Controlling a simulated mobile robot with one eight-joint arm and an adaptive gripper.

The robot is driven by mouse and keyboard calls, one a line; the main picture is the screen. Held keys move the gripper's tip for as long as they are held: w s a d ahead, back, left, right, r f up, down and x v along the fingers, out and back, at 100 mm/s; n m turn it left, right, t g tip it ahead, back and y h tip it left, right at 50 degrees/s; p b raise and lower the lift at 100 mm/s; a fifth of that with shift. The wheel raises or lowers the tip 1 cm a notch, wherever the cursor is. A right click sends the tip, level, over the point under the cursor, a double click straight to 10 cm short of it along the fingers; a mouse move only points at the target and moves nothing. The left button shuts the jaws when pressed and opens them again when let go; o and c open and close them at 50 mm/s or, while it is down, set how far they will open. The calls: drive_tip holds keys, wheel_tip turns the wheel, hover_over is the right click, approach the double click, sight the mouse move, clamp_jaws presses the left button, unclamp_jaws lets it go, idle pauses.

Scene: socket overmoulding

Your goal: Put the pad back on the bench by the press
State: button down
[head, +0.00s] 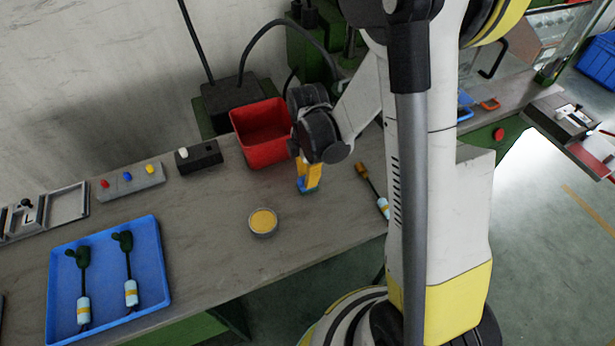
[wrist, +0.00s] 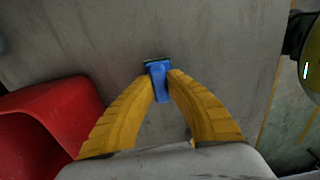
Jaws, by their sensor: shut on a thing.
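The pad is a small blue piece with a dark green edge (wrist: 157,80), seen between the yellow fingertips in the wrist view. In the head view the pad (head: 308,187) shows below the fingers, over or on the grey bench (head: 210,240). My gripper (head: 306,180) is shut on the pad's blue part; its fingertips also show in the wrist view (wrist: 161,86). I cannot tell whether the pad touches the bench top. The green press (head: 312,55) stands behind, partly hidden by my arm.
A tool with a brown end (head: 372,190) lies to the right. A blue tray (head: 110,280) holds two corded parts at left. Bench between is clear.

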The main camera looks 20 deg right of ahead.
drive_tip(key=c, duration=1.5)
unclamp_jaws()
drive_tip(key=shift+r, duration=0.15)
wheel_tip(320, 180, up, 12)
drive_tip(key=p, duration=0.5)
drive_tip(key=s+a+r+m+t, duration=0.1)
drive_tip(key=s+r+m+t, duration=0.1)
drive_tip(key=m, duration=0.4)
drive_tip(key=s+a+r+m+t, duration=0.1)
drive_tip(key=s+r+m+t, duration=0.1)
drive_tip(key=s+r+m, duration=0.3)
drive_tip(key=s+a+r+m+t, duration=0.1)
drive_tip(key=s+r+m+t, duration=0.2)
drive_tip(key=r+m, duration=0.4)
drive_tip(key=shift+s+r, duration=0.1)
drive_tip(key=shift+s, duration=0.45)
